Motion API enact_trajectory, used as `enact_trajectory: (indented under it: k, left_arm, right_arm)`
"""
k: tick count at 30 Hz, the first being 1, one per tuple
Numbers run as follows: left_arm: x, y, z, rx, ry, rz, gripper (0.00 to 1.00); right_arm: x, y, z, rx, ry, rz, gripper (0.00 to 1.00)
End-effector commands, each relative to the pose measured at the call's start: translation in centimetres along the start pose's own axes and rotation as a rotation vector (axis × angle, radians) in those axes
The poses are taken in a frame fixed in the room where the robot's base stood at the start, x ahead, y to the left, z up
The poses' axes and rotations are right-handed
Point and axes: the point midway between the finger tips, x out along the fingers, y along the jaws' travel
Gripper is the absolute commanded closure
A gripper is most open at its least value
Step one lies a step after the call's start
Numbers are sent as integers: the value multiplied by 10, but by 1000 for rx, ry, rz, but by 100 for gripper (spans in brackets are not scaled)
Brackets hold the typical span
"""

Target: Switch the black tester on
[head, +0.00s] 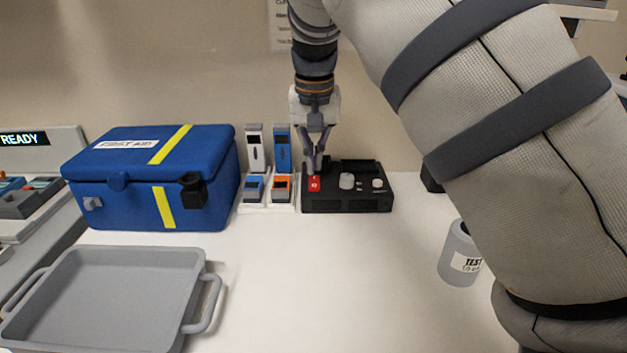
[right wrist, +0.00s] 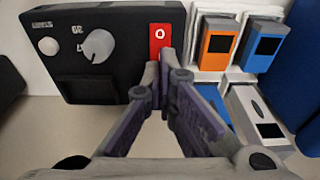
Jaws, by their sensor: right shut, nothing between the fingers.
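The black tester (head: 345,203) stands on the white table against the wall. It also shows in the right wrist view (right wrist: 110,20), with a white dial (right wrist: 98,46), a small white button (right wrist: 48,46) and a red switch (right wrist: 160,36) marked "O". My right gripper (head: 314,170) points down over the red switch in the head view. In the right wrist view its fingertips (right wrist: 164,62) are together at the edge of the switch, with nothing held. I cannot tell whether they touch it. My left gripper is not in view.
Orange and blue handheld devices (head: 282,187) stand in a white holder left of the tester. A blue first aid case (head: 130,190) is further left. A grey tray (head: 110,300) lies in front. A grey labelled cup (head: 458,250) stands at right. The middle table is clear.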

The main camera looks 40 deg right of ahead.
Motion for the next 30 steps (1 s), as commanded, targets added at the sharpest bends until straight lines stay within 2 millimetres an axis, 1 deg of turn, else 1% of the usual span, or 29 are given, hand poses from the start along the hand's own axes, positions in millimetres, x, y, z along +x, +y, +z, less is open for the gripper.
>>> enact_trajectory:
  k: [30]
  left_arm:
    - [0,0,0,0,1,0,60]
  right_arm:
    - [16,0,2,0,-1,0,100]
